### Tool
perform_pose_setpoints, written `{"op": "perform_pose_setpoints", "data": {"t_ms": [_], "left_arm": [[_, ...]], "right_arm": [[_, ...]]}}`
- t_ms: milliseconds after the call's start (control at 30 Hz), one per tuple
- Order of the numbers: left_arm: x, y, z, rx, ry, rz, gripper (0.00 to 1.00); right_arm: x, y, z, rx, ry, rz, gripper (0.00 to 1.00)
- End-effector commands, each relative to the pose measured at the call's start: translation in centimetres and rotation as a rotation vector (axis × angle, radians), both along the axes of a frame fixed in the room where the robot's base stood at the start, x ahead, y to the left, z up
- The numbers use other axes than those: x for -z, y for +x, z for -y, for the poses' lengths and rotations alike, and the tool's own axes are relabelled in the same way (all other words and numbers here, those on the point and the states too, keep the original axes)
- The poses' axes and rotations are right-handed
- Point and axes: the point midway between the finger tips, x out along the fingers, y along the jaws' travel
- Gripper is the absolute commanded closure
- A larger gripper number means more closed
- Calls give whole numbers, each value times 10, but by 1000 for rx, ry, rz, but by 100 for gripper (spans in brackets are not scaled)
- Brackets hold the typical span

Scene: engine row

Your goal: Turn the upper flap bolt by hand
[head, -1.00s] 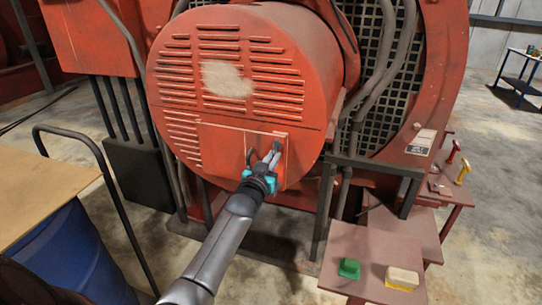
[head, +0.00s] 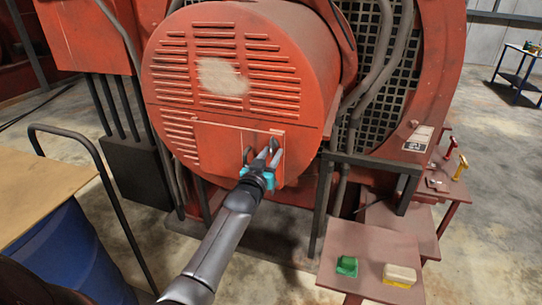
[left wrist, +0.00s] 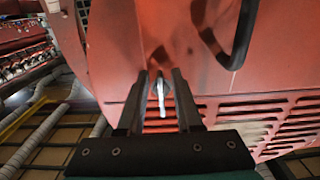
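The flap (head: 222,140) is a red rectangular panel low on the front of the round red housing, with a dark loop handle (head: 247,155) on it. The handle also shows at the upper right of the left wrist view (left wrist: 240,38). My left gripper (head: 270,153) is at the flap's right side, just right of the handle. In the left wrist view a small pale metal bolt (left wrist: 161,96) stands between the two fingers of my left gripper (left wrist: 158,88). Gaps show on both sides of it, so the fingers look open around it. My right gripper is out of view.
A red side table (head: 365,250) at the lower right holds a green block (head: 347,266) and a cream-and-yellow block (head: 400,274). A dark rail (head: 95,150) and a blue drum (head: 65,255) stand at the left. Dark pipes run beside the housing.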

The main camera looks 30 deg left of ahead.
Motion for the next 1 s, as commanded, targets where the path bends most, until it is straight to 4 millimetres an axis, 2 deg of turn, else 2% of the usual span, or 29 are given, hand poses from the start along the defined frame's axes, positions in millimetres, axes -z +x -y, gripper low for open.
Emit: {"op": "perform_pose_setpoints", "data": {"t_ms": [300,467,667,1000], "left_arm": [[3,-2,1,1,-1,-7,61],[4,-11,4,1,-1,-9,61],[4,-38,10,1,0,-8,61],[4,-93,23,0,-1,-8,61]], "right_arm": [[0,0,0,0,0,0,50],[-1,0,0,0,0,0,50],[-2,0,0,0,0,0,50],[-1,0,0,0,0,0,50]]}}
